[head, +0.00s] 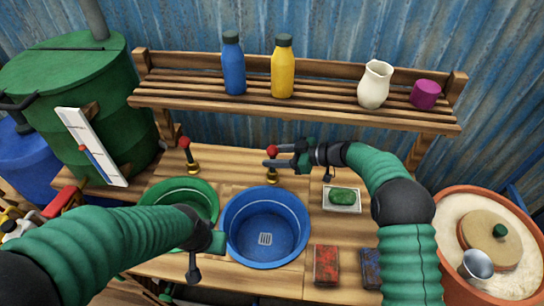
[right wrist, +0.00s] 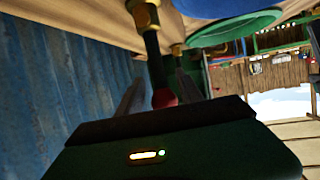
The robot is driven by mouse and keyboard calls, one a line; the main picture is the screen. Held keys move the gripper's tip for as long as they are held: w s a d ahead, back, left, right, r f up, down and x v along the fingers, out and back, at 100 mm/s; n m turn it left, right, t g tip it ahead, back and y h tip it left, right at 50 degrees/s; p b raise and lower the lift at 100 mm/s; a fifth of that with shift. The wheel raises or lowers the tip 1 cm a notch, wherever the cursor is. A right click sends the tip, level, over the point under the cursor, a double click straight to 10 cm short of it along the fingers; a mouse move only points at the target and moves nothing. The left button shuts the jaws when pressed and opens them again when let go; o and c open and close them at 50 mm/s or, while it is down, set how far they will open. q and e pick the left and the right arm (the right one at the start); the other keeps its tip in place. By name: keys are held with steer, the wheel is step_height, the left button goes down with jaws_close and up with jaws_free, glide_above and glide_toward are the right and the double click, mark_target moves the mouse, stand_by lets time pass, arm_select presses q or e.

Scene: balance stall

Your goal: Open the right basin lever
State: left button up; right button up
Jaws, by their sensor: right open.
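The right basin lever (head: 272,174) has a brass base and a red knob and stands behind the blue basin (head: 233,246). My right gripper (head: 270,156) is open, with its fingers at the red knob. In the right wrist view the lever's red knob (right wrist: 165,98) and dark stem show between the two grey fingers; I cannot tell whether they touch it. The left lever (head: 192,166), also red-knobbed, stands behind the green basin (head: 152,193). My left gripper (head: 206,252) hangs over the front between the basins; its jaws are unclear.
A soap dish (head: 328,205) with green soap sits right of the blue basin, near my right arm. Red (head: 326,266) and blue (head: 369,268) blocks lie in front. A shelf (head: 200,93) with bottles, a jug and a cup runs above the levers.

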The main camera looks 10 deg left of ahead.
steer(key=shift+a+f, duration=0.2)
steer(key=shift+a, duration=0.25)
steer(key=shift+w, duration=0.1)
steer(key=shift+d, duration=0.1)
jaws_close()
steer(key=shift+w+r, duration=0.1)
steer(key=shift+r, duration=0.2)
stand_by(0.6)
